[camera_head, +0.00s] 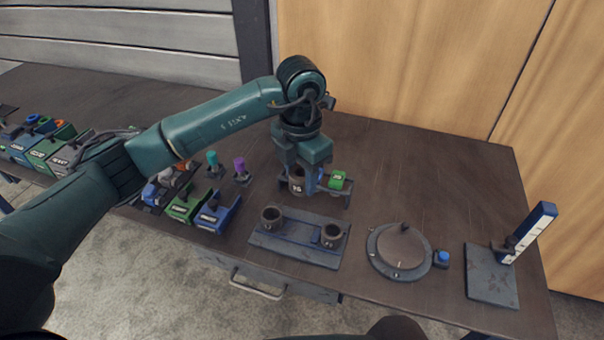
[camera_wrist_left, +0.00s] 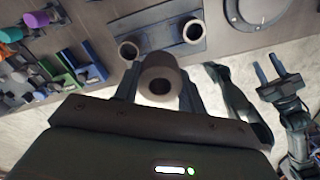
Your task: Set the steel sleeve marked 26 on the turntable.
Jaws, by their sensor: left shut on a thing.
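My left gripper (camera_head: 302,178) is shut on a dark steel sleeve (camera_head: 297,184) with a small pale label that seems to read 26. In the left wrist view the sleeve (camera_wrist_left: 160,82) is between the fingers, its round bore facing the camera. In the head view it overlaps the small rack behind the flat plate; I cannot tell its height. The turntable (camera_head: 400,248), a round grey disc, lies to the right with nothing on its top except a small dark knob near its back edge. It shows partly in the wrist view (camera_wrist_left: 255,12). My right gripper (camera_wrist_left: 270,72) is open and empty.
A plate (camera_head: 290,246) with two more sleeves (camera_head: 271,216) (camera_head: 331,235) lies in front. A small rack (camera_head: 343,199) has a green block. A blue button (camera_head: 442,258) and an upright gauge (camera_head: 530,230) stand right of the turntable. Bins (camera_head: 215,212) are left.

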